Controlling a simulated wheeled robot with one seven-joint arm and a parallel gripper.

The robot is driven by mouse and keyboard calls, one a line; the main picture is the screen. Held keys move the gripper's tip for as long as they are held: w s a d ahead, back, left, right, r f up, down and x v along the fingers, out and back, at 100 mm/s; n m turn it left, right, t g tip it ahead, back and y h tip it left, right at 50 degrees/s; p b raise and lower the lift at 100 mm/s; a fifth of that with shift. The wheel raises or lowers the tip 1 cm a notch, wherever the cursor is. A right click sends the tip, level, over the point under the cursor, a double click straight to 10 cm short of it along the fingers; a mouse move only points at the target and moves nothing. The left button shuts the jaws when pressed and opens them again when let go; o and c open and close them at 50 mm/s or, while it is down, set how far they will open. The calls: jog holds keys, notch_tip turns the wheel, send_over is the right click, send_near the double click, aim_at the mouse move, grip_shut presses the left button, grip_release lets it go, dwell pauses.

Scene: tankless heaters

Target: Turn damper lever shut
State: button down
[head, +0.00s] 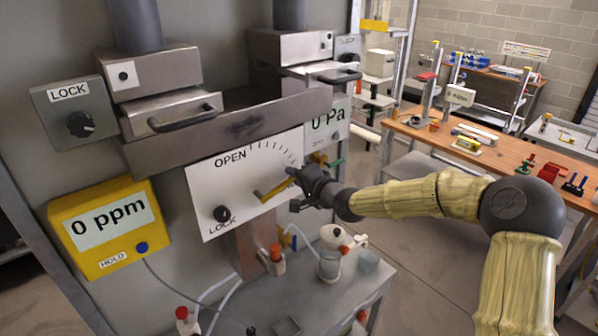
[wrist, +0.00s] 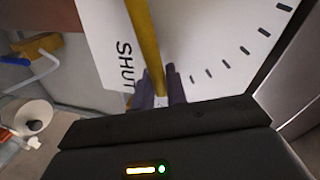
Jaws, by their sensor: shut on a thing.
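The damper lever (head: 275,191) is a yellow bar on a white dial plate (head: 215,187) marked OPEN with an arc of ticks. In the head view it points right and slightly up, well clear of the OPEN word. My gripper (head: 295,186) is at its outer end. In the wrist view the lever (wrist: 149,45) runs down between the two dark fingers of my gripper (wrist: 160,92), which are shut on it. The word SHUT (wrist: 125,65) is close beside the lever there, with ticks on its other side. The gripped end is partly hidden by the fingers.
A black LOCK knob (head: 221,213) is at the plate's lower left. A yellow 0 ppm meter (head: 105,228) hangs left. Below are a grey shelf (head: 345,290) and a white-lidded jar (head: 331,255). A 0 Pa gauge (head: 334,122) is behind the gripper. A wooden bench (head: 490,150) stands right.

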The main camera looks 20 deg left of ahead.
jog(key=shift+w+f, duration=0.1)
jog(key=shift+f, duration=0.05)
dwell(0.3)
jog(key=c, duration=1.5)
grip_release()
jog(key=shift+w+m, duration=0.1)
jog(key=shift+m, duration=0.2)
jog(key=shift+d, duration=0.1)
jog(key=b+v, duration=0.4)
jog(key=v, duration=1.3)
jog(key=shift+d, duration=0.15)
